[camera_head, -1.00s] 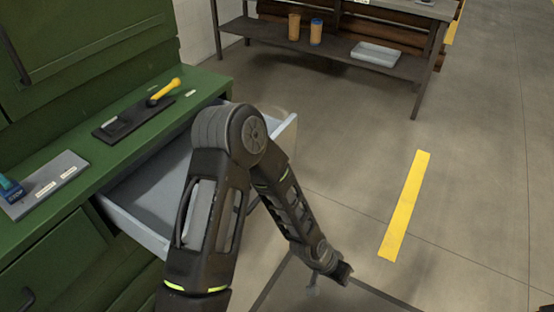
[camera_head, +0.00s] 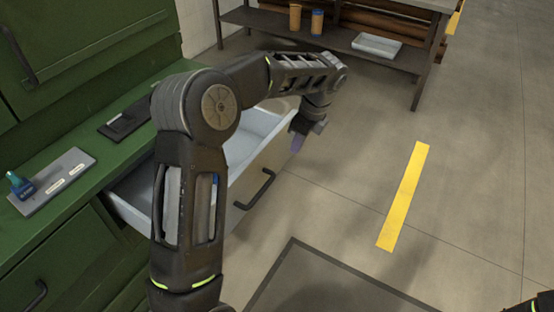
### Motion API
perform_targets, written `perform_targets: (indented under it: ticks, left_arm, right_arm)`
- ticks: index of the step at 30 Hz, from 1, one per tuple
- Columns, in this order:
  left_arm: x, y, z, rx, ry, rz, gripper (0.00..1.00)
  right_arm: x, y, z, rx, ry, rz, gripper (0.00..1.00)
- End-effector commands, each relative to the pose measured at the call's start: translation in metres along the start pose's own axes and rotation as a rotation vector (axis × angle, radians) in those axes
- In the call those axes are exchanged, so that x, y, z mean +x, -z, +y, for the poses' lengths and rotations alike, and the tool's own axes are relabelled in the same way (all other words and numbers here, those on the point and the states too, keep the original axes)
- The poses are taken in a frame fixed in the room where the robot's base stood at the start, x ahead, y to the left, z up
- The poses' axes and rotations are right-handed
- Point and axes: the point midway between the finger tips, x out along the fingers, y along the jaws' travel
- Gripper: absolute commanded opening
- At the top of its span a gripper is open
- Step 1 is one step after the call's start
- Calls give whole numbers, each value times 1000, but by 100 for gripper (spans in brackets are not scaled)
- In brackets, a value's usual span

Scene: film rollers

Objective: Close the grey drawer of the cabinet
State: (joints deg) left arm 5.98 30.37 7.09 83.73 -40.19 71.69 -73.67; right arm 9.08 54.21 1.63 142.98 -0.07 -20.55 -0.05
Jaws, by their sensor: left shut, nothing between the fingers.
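The grey drawer (camera_head: 275,165) stands pulled out from the green cabinet (camera_head: 70,216). Its front panel carries a dark bar handle (camera_head: 256,190), and its pale inside shows partly behind my left arm. My left arm reaches over the drawer and bends down at its far end. My left gripper (camera_head: 297,143) is shut and empty, pointing down by the far right end of the drawer front, to the right of the handle. I cannot tell whether it touches the panel. My right gripper is out of view.
On the cabinet top lie a grey plate (camera_head: 58,180) with a blue bottle (camera_head: 20,184) and a dark tray (camera_head: 124,119). The floor right of the drawer is clear, with a yellow stripe (camera_head: 404,197).

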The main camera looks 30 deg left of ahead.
Motion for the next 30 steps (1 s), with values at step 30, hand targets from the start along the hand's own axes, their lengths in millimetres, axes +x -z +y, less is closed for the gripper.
perform_targets:
  ticks: [30]
  left_arm:
    - [107, -26, 0, -6, 0, 2, 0]
  right_arm:
    - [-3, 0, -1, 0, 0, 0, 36]
